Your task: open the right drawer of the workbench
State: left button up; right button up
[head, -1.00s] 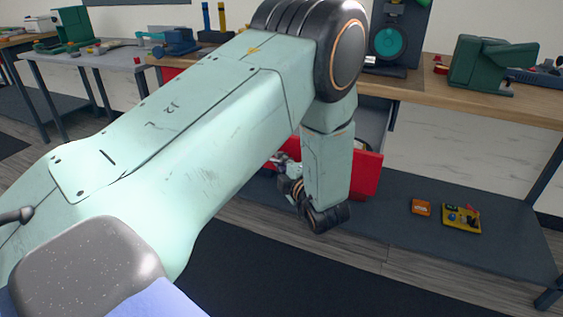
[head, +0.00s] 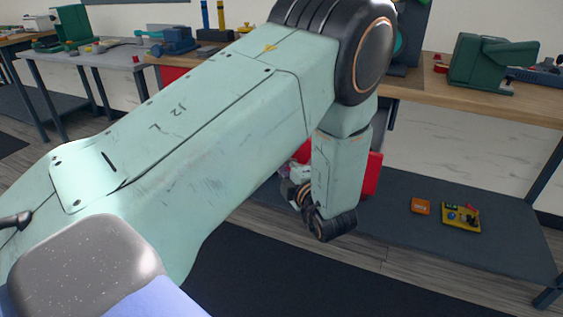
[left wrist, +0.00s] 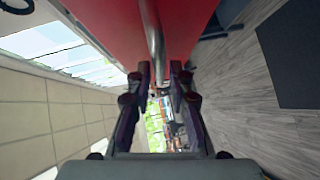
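The workbench (head: 500,104) has a wooden top and stands at the right in the head view. Its red drawer front (head: 374,172) stands out from the bench, partly hidden behind my left arm. The red front (left wrist: 190,22) fills the top of the left wrist view, with a metal bar handle (left wrist: 154,35) along it. My left gripper (left wrist: 161,82) is open. Its fingers are apart, with the handle's end at or between the tips; contact cannot be told. In the head view the left gripper (head: 298,190) is low beside the drawer, partly hidden. My right gripper is not in view.
A dark lower shelf (head: 400,240) holds an orange box (head: 420,206) and a yellow tray (head: 461,217) of small parts. A green machine (head: 488,65) stands on the benchtop. A grey table (head: 90,55) is at the left. The floor in front is clear.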

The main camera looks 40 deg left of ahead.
pick_arm(q)
jog(key=shift+v, duration=2.55)
